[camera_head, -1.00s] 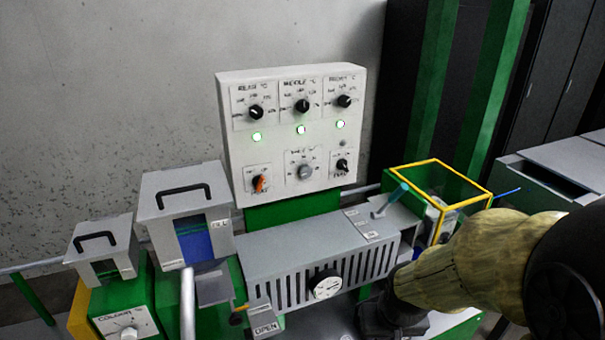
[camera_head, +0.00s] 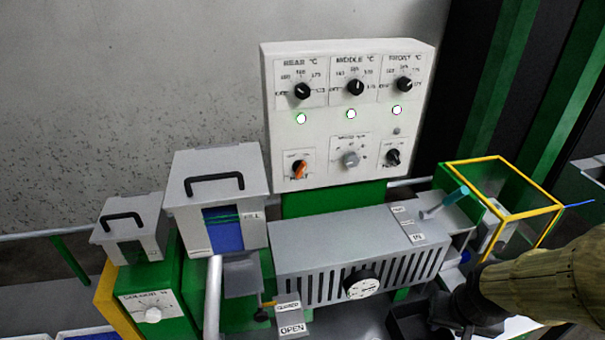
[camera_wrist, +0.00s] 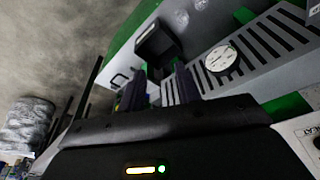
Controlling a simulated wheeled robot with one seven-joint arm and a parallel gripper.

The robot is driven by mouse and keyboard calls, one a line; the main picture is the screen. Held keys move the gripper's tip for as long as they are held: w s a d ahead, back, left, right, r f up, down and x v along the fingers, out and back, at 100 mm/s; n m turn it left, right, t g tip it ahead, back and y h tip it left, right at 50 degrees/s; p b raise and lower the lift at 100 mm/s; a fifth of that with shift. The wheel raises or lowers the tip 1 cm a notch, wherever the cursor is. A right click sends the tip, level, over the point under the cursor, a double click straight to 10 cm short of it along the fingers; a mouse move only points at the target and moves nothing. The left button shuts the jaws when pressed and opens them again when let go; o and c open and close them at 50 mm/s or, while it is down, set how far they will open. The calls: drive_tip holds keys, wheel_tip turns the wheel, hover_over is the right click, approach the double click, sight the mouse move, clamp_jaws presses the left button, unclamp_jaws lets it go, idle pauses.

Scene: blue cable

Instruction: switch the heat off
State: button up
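The white control panel (camera_head: 350,120) stands upright behind the machine. In the wrist view, a white plate (camera_wrist: 306,143) reading "HEAT" is cut off at the right edge. My gripper (camera_wrist: 160,90) shows two dark fingers apart with nothing held between them. In the head view, my arm reaches in at lower right, well below the panel, touching neither switch.
A slotted grey housing (camera_head: 350,250) with a round gauge (camera_head: 363,287) lies below the panel. Two grey hoppers (camera_head: 215,170) stand at left. A yellow-framed guard box (camera_head: 510,190) is at right. The space before the panel's face is clear.

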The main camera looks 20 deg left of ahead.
sight(302, 171)
drive_tip(key=w+a+t+y+b, duration=0.25)
drive_tip(key=w+a+t, duration=0.35)
drive_tip(key=w+a, duration=0.7)
drive_tip(key=a+r+t+y, duration=0.3)
drive_tip(key=a, duration=0.5)
drive_tip(key=w+a+r+t+y, duration=0.1)
drive_tip(key=a+r+t+y, duration=0.1)
drive_tip(key=a, duration=0.6)
drive_tip(key=shift+w+a+r+t+y+b, duration=0.25)
drive_tip(key=shift+r+t+y+b, duration=0.15)
drive_tip(key=shift+t+y, duration=0.45)
drive_tip(key=shift+w, duration=0.1)
drive_tip(key=p+x, duration=0.5)
drive_tip(key=x, duration=1.2)
drive_tip(key=shift+w+a+p, duration=0.1)
drive_tip(key=shift+a+p, duration=0.05)
drive_tip(key=shift+p, duration=0.25)
clamp_jaws()
